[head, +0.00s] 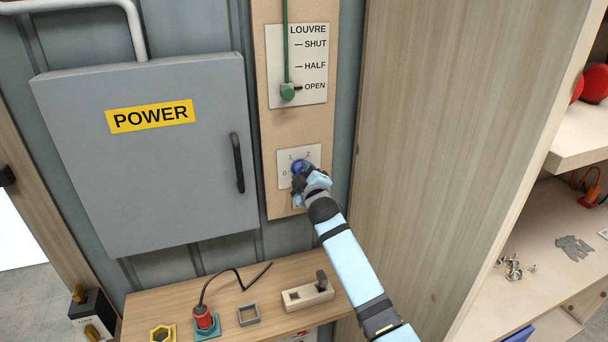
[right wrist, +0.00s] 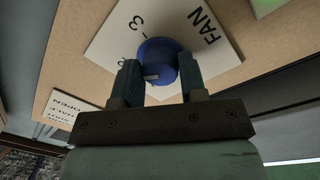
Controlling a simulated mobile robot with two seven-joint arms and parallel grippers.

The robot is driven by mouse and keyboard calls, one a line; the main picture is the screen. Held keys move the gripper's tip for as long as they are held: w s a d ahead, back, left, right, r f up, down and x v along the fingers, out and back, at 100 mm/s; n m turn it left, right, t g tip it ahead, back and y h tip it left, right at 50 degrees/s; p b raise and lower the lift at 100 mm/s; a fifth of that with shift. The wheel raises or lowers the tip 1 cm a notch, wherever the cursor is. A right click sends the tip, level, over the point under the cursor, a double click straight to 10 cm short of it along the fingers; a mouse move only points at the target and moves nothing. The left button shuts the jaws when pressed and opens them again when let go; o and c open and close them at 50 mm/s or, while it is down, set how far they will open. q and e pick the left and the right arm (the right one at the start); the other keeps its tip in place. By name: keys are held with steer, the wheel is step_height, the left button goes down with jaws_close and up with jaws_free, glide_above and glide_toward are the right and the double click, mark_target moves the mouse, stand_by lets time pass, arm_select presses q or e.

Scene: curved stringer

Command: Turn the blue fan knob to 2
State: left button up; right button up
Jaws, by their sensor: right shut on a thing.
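The blue fan knob (head: 298,166) sits on a white dial plate (head: 285,157) low on the wooden wall panel. In the head view I can read 0, 1 and 2 around it; the rest is covered by my gripper. My right gripper (head: 301,176) reaches it from below right. In the right wrist view the knob (right wrist: 158,56) is between the two fingers (right wrist: 160,82), which are shut on its sides. A small pale mark shows on the knob's near side, but I cannot tell which number it points to. My left gripper is not in view.
Above the knob is a louvre plate (head: 312,66) with a green slider (head: 288,92) at OPEN. A grey POWER box (head: 150,180) with a black handle is left. Below, a wooden shelf (head: 150,306) holds a red plug (head: 203,318) and small fittings. A tall wooden board (head: 430,130) stands right.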

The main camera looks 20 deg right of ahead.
steer(key=shift+m, duration=0.5)
steer(key=o, duration=0.9)
steer(key=shift+s, duration=0.1)
steer(key=s, duration=0.4)
steer(key=s+b, duration=0.1)
steer(key=s, duration=0.8)
steer(key=shift+s+a+f+b, duration=0.2)
steer(key=shift+s+f+b, duration=0.1)
steer(key=shift+b, duration=0.05)
steer(key=shift+f, duration=0.1)
